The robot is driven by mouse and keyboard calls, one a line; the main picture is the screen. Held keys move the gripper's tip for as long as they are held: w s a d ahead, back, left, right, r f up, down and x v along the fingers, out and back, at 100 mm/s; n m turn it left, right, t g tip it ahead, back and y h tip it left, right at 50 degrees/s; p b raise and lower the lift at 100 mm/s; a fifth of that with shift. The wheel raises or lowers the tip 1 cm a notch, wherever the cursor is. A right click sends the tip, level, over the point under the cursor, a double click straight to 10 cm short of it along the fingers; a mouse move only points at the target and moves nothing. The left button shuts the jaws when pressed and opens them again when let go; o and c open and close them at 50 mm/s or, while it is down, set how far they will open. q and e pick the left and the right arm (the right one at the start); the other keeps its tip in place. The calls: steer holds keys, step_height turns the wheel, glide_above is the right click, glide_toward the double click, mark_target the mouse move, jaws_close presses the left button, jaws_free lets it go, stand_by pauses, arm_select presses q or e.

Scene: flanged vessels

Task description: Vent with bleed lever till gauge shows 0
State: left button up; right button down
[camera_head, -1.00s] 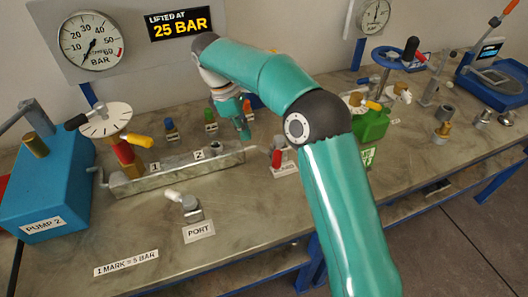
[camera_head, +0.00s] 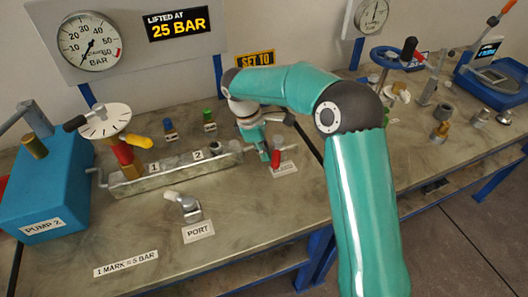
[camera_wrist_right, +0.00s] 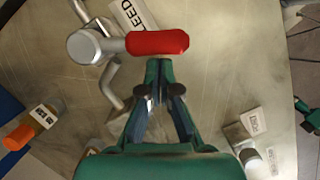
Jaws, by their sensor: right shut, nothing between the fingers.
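The bleed lever has a red handle (camera_head: 276,158) beside the right end of the grey manifold. In the right wrist view the red handle (camera_wrist_right: 160,43) lies crosswise on a grey pivot, by a label ending in "LEED" (camera_wrist_right: 133,16). My right gripper (camera_head: 268,154) is shut and empty. In the wrist view its fingertips (camera_wrist_right: 159,68) are right at the handle's near edge; I cannot tell whether they touch it. The left gauge (camera_head: 90,41) has its needle pointing down-left, near the low end; the exact reading is too small to tell. My left gripper is not in view.
The manifold (camera_head: 175,178) with posts 1 and 2 stands left of my gripper. A port fitting (camera_head: 187,206) is in front, and blue pump 2 (camera_head: 45,190) is at the far left. The front table strip around the "1 MARK = 5 BAR" label (camera_head: 126,263) is clear.

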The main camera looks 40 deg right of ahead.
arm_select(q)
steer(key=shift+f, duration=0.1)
arm_select(e)
steer(key=shift+s+d+n, duration=0.15)
steer(key=shift+n, duration=0.25)
